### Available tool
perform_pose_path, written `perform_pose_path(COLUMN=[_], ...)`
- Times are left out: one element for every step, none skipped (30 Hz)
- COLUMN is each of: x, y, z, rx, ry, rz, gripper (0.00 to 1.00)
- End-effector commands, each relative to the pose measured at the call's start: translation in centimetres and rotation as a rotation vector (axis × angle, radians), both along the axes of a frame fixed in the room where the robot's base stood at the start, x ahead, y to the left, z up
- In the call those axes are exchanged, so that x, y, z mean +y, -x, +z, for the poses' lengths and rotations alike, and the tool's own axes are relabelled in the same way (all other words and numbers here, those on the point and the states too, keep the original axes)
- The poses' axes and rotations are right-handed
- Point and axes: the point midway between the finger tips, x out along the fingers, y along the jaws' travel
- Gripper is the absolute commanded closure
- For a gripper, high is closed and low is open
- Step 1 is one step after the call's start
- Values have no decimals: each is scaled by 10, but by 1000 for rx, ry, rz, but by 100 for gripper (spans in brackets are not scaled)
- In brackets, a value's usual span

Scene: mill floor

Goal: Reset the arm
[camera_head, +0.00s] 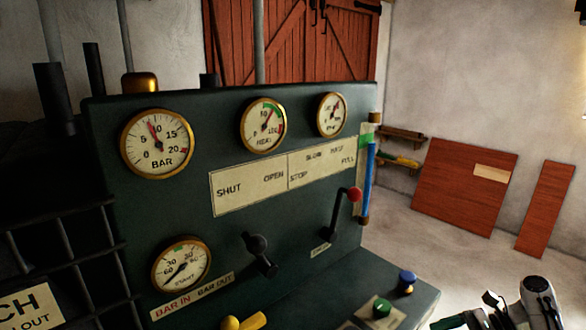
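Part of my arm shows at the bottom right, a white and black rounded link cut off by the lower edge. My gripper (490,312) seems to be the small dark parts just left of that link. Its fingers are too small and cut off to tell whether they are open or shut. I see nothing clearly held in it. It is at the right of the dark green control panel (225,225), low in the picture and apart from the red-knobbed lever (343,212).
The panel carries several brass-rimmed gauges, a black-knobbed lever (259,254), a green button (381,307) and a blue knob (406,283). A blue sight tube (369,180) stands at its right edge. Red boards (465,187) lean on the far wall. The floor before them is clear.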

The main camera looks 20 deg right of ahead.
Motion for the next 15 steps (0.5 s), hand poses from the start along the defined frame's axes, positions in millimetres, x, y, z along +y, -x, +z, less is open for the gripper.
perform_pose_path(x=[7,11,17,23,28,36,42,48,57,64,70,80,87,96,108], y=[0,0,-1,-1,-1,-1,-1,0,0,1,2,4,6,8,11], z=[-6,-9,-14,-18,-22,-28,-32,-37,-43,-48,-52,-59,-64,-69,-77], rx=[-6,-13,-19,-25,-32,-41,-48,-56,-69,-76,-86,-99,-110,-121,-138], ry=[18,31,48,64,79,101,118,137,163,182,203,232,254,279,313], rz=[15,25,39,54,67,87,104,120,145,163,182,212,234,260,296], gripper=[25,25,25,25,25,25,25,25,25,25,25,25,25,25,25])
